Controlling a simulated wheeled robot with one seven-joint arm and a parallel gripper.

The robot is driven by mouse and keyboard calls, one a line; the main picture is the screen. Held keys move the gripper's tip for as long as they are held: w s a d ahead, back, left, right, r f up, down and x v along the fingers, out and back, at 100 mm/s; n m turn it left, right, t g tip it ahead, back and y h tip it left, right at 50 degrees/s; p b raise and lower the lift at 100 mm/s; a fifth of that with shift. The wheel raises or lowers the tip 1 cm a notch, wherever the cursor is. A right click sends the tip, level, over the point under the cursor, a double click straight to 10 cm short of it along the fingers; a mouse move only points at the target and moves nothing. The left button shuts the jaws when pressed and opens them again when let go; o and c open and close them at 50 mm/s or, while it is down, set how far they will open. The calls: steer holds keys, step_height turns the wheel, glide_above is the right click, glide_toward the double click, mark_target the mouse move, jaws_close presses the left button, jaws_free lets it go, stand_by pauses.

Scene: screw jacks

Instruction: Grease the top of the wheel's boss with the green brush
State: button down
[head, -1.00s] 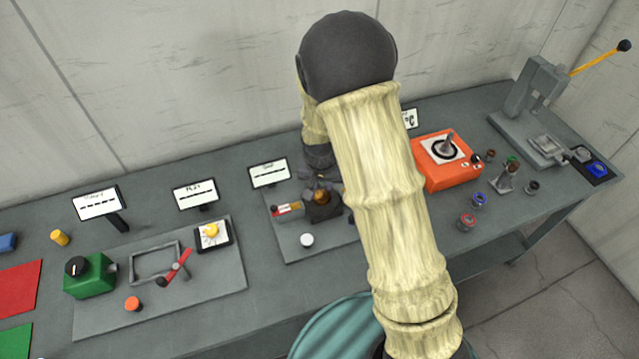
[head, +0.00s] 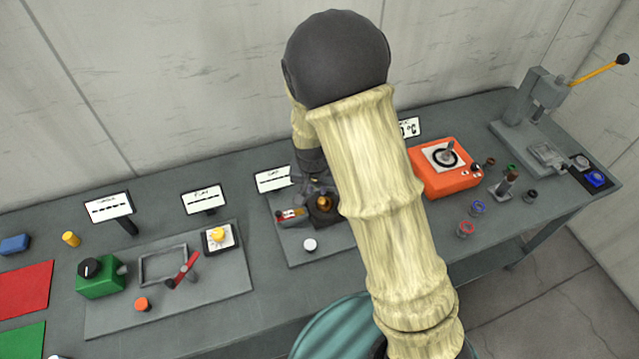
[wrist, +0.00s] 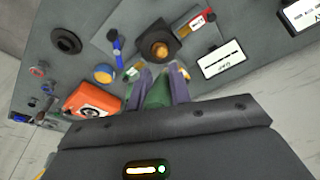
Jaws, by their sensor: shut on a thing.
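In the wrist view my gripper (wrist: 157,80) is shut on a green thing (wrist: 157,93), which looks like the green brush's handle; its bristle end is hard to make out. A dark round wheel with a raised centre (wrist: 66,40) lies on the bench at upper left in the wrist view, apart from my gripper. My arm seems to hide it in the head view. A brown-gold rounded knob in a dark square block (wrist: 160,48) is just beyond my fingertips. The block also shows in the head view (head: 324,204), below my gripper, whose fingertips are unclear there.
A blue upright piece (wrist: 117,48) and a yellow-and-blue round piece (wrist: 104,74) stand near my gripper. An orange box (head: 444,168), small ringed pots (head: 466,228) and a lever press (head: 545,110) are to the right. A label card (head: 273,180) stands behind the block.

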steer(key=shift+r, duration=0.1)
steer(key=shift+s+a+r+p, duration=0.3)
steer(key=shift+r+p, duration=0.25)
steer(key=shift+r, duration=0.1)
steer(key=shift+s+a+r+p, duration=0.25)
steer(key=shift+a+r+p, duration=0.05)
steer(key=shift+r+p, duration=0.3)
steer(key=shift+f, duration=0.1)
